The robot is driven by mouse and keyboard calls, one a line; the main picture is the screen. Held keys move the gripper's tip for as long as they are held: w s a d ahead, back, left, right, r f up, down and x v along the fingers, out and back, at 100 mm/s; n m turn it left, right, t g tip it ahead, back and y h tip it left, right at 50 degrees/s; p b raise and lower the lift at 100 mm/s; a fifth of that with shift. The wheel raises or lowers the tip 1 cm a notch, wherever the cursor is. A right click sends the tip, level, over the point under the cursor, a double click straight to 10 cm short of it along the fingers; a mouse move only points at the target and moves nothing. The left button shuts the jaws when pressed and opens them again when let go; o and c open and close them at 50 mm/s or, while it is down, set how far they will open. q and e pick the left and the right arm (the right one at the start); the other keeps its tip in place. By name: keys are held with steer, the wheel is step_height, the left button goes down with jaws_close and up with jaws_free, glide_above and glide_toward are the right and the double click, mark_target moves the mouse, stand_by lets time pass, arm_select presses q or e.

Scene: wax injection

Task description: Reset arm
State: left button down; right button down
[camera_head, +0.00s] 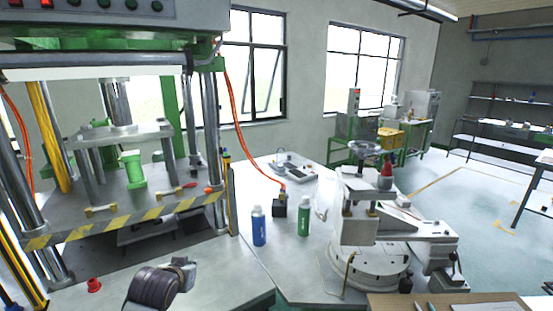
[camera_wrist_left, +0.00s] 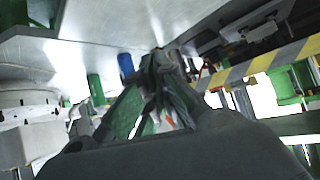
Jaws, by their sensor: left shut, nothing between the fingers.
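My left gripper (camera_head: 187,268) shows at the bottom left of the head view, behind its dark round wrist, in front of the wax press. In the left wrist view, which is upside down, the gripper (camera_wrist_left: 160,60) is in the middle, its fingers together and empty. The fingers touch nothing that I can see. My right gripper is not in view.
The wax press (camera_head: 140,215) with its striped front edge stands left. A blue bottle (camera_head: 258,226), a green bottle (camera_head: 304,217) and a black block (camera_head: 279,208) stand mid-table. A white machine (camera_head: 365,225) stands right. A red piece (camera_head: 94,285) lies front left.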

arm_select(q)
steer(key=s+d+f+g, duration=0.1)
steer(key=s+f+g, duration=0.1)
steer(key=s+f, duration=0.5)
steer(key=s+d+f+m+g, duration=0.1)
steer(key=s+f+g, duration=0.2)
steer(key=s, duration=0.7)
steer(key=s+d+f+g, duration=0.1)
steer(key=s+f+g, duration=0.1)
steer(key=s+f, duration=0.5)
steer(key=s+f+g, duration=0.1)
steer(key=s+f, duration=0.1)
steer(key=f, duration=1.4)
steer(key=s+f, duration=0.3)
steer(key=f, duration=1.2)
steer(key=s+a+f, duration=0.2)
steer(key=s+f, duration=0.8)
steer(key=s, duration=0.1)
steer(key=s+a+f+g, duration=0.1)
steer(key=s+a+f, duration=0.1)
steer(key=s+f, duration=0.8)
steer(key=shift+s+f+m+h+b, duration=0.3)
steer(key=shift+s+m, duration=0.1)
steer(key=shift+s, duration=0.1)
